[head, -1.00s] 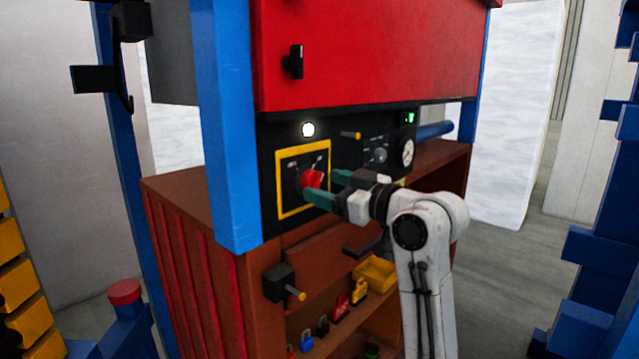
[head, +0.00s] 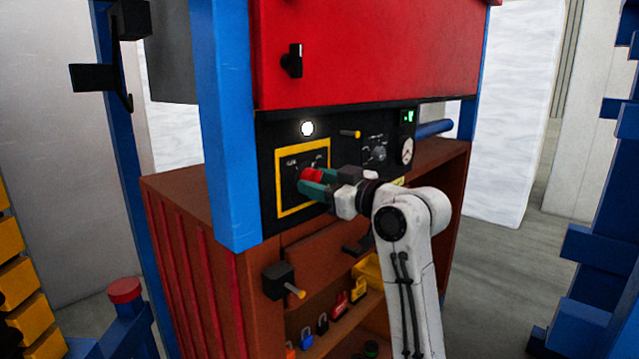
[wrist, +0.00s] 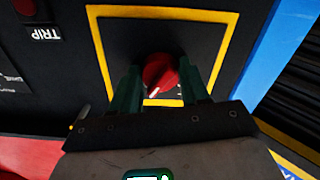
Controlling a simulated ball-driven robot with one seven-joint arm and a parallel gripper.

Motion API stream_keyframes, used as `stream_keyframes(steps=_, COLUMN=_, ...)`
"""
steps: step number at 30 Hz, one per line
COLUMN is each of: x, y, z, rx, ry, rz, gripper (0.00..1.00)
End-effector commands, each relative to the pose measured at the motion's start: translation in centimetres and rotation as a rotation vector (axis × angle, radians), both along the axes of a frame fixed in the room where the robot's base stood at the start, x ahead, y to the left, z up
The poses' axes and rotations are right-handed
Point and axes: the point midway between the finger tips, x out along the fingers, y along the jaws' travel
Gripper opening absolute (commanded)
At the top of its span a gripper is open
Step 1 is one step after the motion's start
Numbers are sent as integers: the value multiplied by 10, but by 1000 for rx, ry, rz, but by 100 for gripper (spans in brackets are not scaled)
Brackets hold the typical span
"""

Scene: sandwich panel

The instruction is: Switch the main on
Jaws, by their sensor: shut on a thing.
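The main switch is a red rotary knob (head: 311,175) inside a yellow-framed square (head: 278,185) on the black panel. In the wrist view the red knob (wrist: 158,74) sits between the two green fingers, with a white mark on it pointing down and left. My gripper (head: 313,182) is shut on the knob, one finger on each side. The fingers partly hide the knob in the head view, and the labels by it are too small to read for sure.
A lit white lamp (head: 307,129) is above the yellow frame. A gauge (head: 407,151), a grey knob (head: 379,153) and a green display (head: 408,117) are to the right. A red cabinet (head: 370,55) overhangs the panel. Padlocks (head: 340,303) stand on the shelf below.

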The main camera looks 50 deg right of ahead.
Motion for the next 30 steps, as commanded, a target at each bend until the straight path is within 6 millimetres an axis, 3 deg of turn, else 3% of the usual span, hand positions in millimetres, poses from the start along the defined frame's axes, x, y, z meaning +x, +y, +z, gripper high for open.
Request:
stream_keyframes(steps=5, x=0, y=0, z=0, rx=0, ry=0, rz=0, gripper=15)
stream_keyframes(steps=18, x=0, y=1, z=2, rx=238, ry=9, rz=1, gripper=15)
stream_keyframes(steps=27, x=0, y=0, z=0, rx=250, ry=8, rz=0, gripper=15)
stream_keyframes(steps=28, x=0, y=0, z=0, rx=250, ry=8, rz=0, gripper=47)
stream_keyframes(steps=30, x=0, y=0, z=0, rx=249, ry=8, rz=0, gripper=54)
